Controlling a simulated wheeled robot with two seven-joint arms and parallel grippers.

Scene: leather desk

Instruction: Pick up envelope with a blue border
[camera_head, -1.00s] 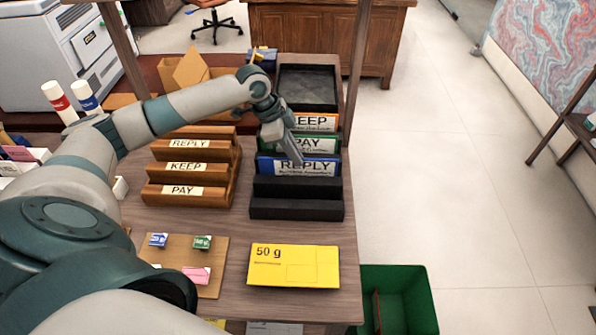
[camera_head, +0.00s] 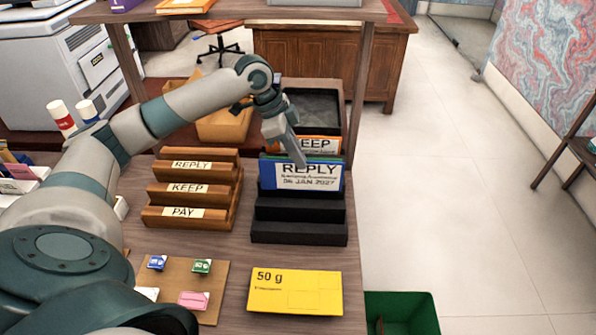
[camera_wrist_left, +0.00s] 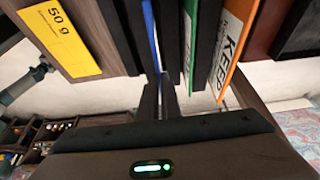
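The envelope with a blue border (camera_head: 308,173), labelled REPLY, stands upright at the black rack (camera_head: 299,230). My left gripper (camera_head: 299,150) is at its top edge, pointing down. In the left wrist view the blue edge (camera_wrist_left: 151,30) runs between the two close fingers (camera_wrist_left: 160,98), which are shut on it. The envelope hides most of the green-bordered envelope (camera_wrist_left: 189,40) behind it. I cannot tell whether its bottom edge is clear of its slot. A grey-green arm part shows at the left of the wrist view; its gripper is unclear.
An orange-bordered KEEP envelope (camera_head: 318,145) stands behind. A wooden rack (camera_head: 190,190) labelled REPLY, KEEP, PAY is left. A yellow 50 g envelope (camera_head: 295,292) lies in front. A green bin (camera_head: 402,315) is below right. A shelf post (camera_head: 360,80) rises close to the right.

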